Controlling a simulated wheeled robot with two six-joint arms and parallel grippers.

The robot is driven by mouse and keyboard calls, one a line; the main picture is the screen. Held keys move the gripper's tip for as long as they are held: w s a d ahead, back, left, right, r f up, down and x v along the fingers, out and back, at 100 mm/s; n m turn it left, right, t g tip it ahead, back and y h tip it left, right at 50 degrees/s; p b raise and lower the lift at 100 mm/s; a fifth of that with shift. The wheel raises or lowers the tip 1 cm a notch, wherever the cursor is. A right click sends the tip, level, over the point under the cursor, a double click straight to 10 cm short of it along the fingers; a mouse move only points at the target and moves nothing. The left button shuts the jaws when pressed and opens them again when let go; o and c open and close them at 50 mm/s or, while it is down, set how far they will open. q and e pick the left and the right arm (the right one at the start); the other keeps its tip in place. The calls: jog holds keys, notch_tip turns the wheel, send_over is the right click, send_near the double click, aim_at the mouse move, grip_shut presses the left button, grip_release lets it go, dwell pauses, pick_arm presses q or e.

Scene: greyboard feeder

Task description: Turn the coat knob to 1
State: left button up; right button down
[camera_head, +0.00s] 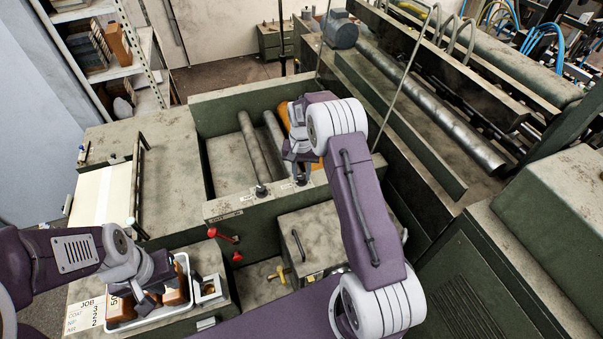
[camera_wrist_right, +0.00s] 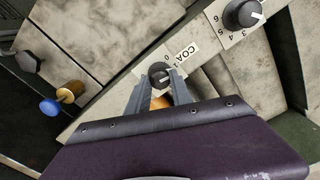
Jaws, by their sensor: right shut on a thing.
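The coat knob (camera_wrist_right: 158,74) is a black round knob with a white pointer line, beside a white "COA..." label in the right wrist view. My right gripper (camera_wrist_right: 158,84) has its two fingers on either side of the knob, shut on it. The pointer lies roughly to the right in that view; the digits around it are mostly hidden, so I cannot tell its setting. In the head view my right gripper (camera_head: 299,174) is over the green panel ledge (camera_head: 235,208), hiding the knob. My left gripper (camera_head: 158,286) is over a white tray (camera_head: 186,262); its opening is unclear.
A second black knob (camera_wrist_right: 243,14) with a numbered scale is close to the coat knob. A blue-ended brass fitting (camera_wrist_right: 62,98) sits at left. A job card (camera_head: 86,316) lies at lower left, and metal rollers (camera_head: 253,148) are behind the ledge.

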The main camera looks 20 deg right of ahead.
aim_at(302, 176)
dwell(0.5)
jog(key=c, duration=1.1)
grip_release()
jog(key=shift+c, duration=0.2)
jog(key=shift+w+r+b, duration=0.1)
jog(key=shift+r+b, duration=0.2)
jog(key=shift+r, duration=0.1)
notch_tip(302, 176, up, 8)
jog(key=b, duration=0.2)
jog(key=shift+r, duration=0.2)
